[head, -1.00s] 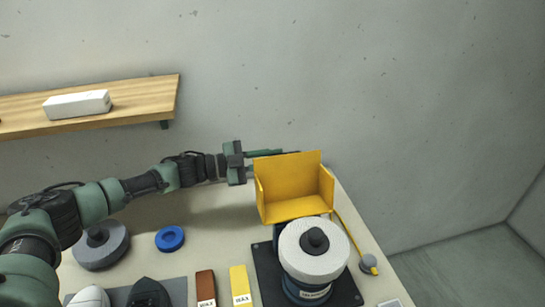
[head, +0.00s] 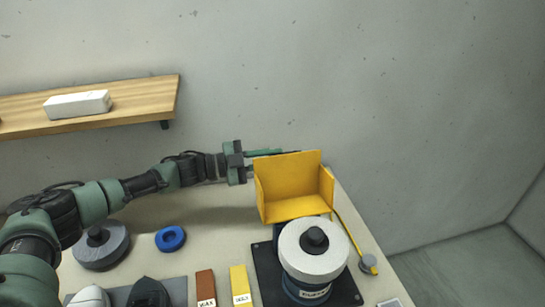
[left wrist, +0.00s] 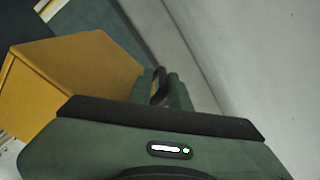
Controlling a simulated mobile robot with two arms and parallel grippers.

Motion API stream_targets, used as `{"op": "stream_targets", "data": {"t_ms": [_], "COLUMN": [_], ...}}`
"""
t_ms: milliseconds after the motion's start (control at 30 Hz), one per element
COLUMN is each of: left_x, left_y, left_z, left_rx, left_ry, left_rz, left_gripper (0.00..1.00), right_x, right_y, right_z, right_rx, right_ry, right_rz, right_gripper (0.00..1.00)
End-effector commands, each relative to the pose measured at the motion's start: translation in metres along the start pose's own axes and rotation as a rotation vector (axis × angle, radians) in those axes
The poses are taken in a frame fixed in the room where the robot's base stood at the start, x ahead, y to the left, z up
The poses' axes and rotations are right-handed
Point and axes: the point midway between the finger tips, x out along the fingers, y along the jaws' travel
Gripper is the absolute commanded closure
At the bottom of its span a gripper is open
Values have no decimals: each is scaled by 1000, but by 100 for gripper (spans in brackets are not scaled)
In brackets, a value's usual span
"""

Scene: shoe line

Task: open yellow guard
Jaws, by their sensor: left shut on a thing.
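The yellow guard (head: 290,187) is tilted up behind the white buffing wheel (head: 303,252), its open side facing the front and the wheel uncovered below it. My left gripper (head: 270,153) is at the guard's upper left edge, with its fingers reaching behind the back panel, and it is shut on the guard. In the left wrist view the guard (left wrist: 85,70) fills the left side, and a dark handle-like loop (left wrist: 160,86) shows between the fingers. The far fingertip is partly hidden by the guard. My right gripper is not in view.
Shoes stand on a grey mat at the front left. A shelf (head: 140,99) with a white box (head: 77,104) is on the wall.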

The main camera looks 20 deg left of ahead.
Motion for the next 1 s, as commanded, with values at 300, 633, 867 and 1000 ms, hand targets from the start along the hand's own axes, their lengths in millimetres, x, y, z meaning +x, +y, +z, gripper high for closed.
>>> {"op": "stream_targets", "data": {"t_ms": [300, 633, 867, 1000], "left_x": [-1, -2, -1, -1], "left_y": [-11, -13, -13, -13], "left_z": [-2, -43, -50, -51], "left_rx": [3, 223, 278, 277], "left_ry": [-1, 0, 0, 1], "left_rz": [-18, -16, -18, -18], "left_gripper": [100, 100, 100, 100], "right_x": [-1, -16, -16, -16], "right_y": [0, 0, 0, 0], "right_z": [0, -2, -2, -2], "right_rx": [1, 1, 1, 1], "right_ry": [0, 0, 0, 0], "right_rz": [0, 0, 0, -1], "right_gripper": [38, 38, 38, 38]}}
